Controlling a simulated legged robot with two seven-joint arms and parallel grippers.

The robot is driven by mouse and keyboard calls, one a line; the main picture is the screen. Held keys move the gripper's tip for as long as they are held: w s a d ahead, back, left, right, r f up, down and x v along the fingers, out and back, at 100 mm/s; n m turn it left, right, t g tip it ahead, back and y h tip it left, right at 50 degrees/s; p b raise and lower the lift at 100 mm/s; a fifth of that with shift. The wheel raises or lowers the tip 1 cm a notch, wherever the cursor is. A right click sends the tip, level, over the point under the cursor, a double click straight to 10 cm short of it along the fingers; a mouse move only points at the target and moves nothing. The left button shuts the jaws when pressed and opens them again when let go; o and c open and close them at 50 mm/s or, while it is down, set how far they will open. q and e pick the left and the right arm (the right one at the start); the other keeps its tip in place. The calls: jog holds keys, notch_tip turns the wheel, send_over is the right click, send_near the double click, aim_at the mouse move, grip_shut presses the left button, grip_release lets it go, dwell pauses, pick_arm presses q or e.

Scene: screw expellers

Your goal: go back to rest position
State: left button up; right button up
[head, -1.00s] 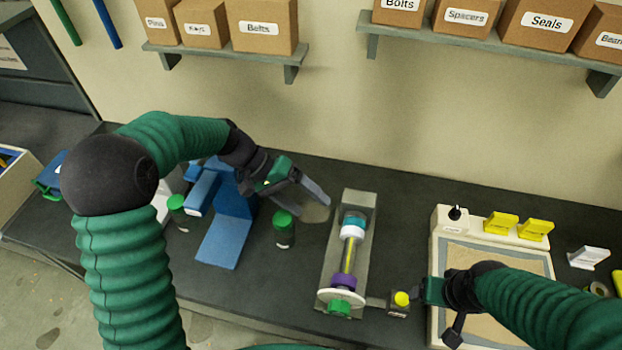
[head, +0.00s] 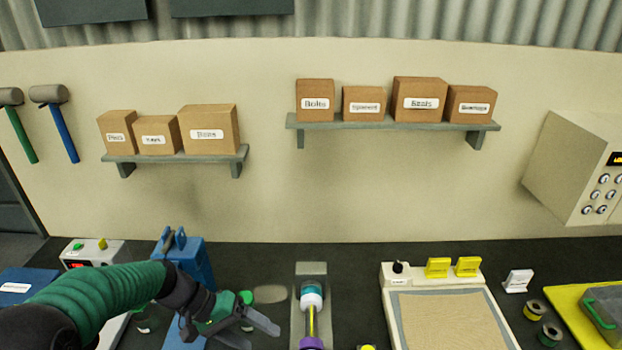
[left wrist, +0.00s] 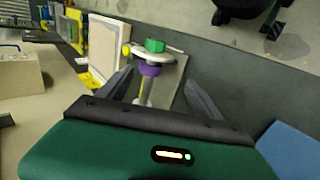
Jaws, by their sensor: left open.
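My left gripper (head: 248,330) is open and empty above the dark bench, left of the screw expeller (head: 311,322) in the head view. Its two fingers also show apart in the left wrist view (left wrist: 160,85). There the expeller's purple ring (left wrist: 149,69), pale disc and green knob (left wrist: 155,46) appear beyond and between the fingers, apart from them. In the head view the expeller's lower end is cut off by the picture's edge. My right gripper shows in neither current view.
A sand-coloured tray (head: 445,322) with yellow tags (head: 438,267) lies right of the expeller. Shelves with boxes (head: 208,128) hang on the wall.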

pick_arm(q)
jog(key=s+a+f+t+y, duration=0.1)
jog(key=s+a+f+y, duration=0.1)
jog(key=s, duration=0.4)
jog(key=s+a+f+t+y, duration=0.1)
jog(key=s+a+f+y, duration=0.2)
jog(key=s+a+y, duration=0.2)
jog(key=shift+s+a+t+y, duration=0.2)
jog(key=shift+s+t+y, duration=0.2)
jog(key=shift+s+y, duration=0.55)
jog(key=shift+s+r+h, duration=0.1)
jog(key=shift+s+h, duration=0.15)
jog(key=shift+s, duration=0.15)
jog(key=shift+w, duration=0.1)
